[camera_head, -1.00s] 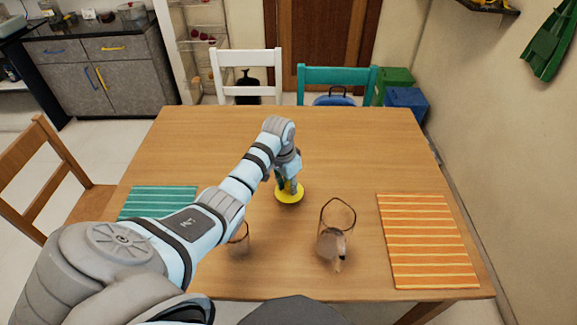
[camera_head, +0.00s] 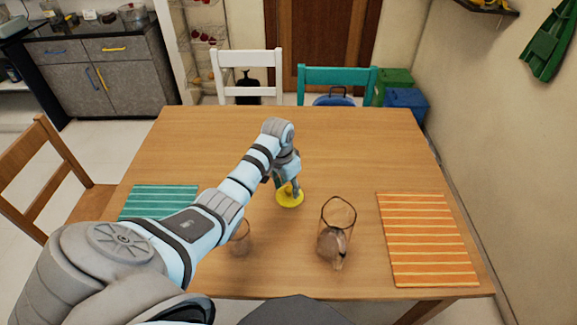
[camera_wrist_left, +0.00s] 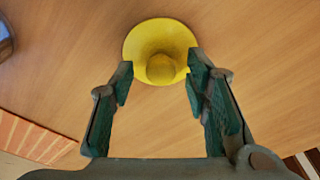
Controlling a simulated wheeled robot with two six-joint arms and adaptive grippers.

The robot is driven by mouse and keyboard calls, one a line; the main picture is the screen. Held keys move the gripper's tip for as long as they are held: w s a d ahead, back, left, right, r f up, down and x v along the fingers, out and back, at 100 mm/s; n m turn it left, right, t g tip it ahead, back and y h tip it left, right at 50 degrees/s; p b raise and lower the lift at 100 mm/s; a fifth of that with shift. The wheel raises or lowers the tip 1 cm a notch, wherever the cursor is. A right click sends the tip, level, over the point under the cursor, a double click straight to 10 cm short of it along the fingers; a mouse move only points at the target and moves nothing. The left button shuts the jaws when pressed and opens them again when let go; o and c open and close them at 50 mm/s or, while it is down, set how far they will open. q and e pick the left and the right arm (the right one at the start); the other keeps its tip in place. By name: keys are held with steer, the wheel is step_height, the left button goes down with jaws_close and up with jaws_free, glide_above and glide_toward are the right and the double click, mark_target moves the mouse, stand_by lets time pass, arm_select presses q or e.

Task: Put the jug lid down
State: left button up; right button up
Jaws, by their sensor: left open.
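The yellow jug lid (camera_head: 288,201) lies on the wooden table, near its middle. In the left wrist view the round lid (camera_wrist_left: 160,36) shows its raised knob (camera_wrist_left: 160,68) toward the gripper. My left gripper (camera_head: 287,186) is directly over the lid, pointing down. In the left wrist view its fingers (camera_wrist_left: 158,82) are apart on either side of the knob, with gaps visible. The glass jug (camera_head: 336,240) stands uncovered on the table to the right and nearer. My right gripper is not seen.
A clear glass (camera_head: 240,241) stands beside my left arm, partly hidden by it. A teal striped mat (camera_head: 158,201) lies at the left and an orange striped mat (camera_head: 428,240) at the right. The far half of the wooden table (camera_head: 350,140) is clear.

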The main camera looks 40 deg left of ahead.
mark_target(284, 199)
arm_select(q)
step_height(284, 199, up, 10)
steer(key=s+p, duration=0.1)
steer(key=p, duration=0.1)
steer(key=shift+s, duration=0.3)
steer(key=shift+r, duration=0.15)
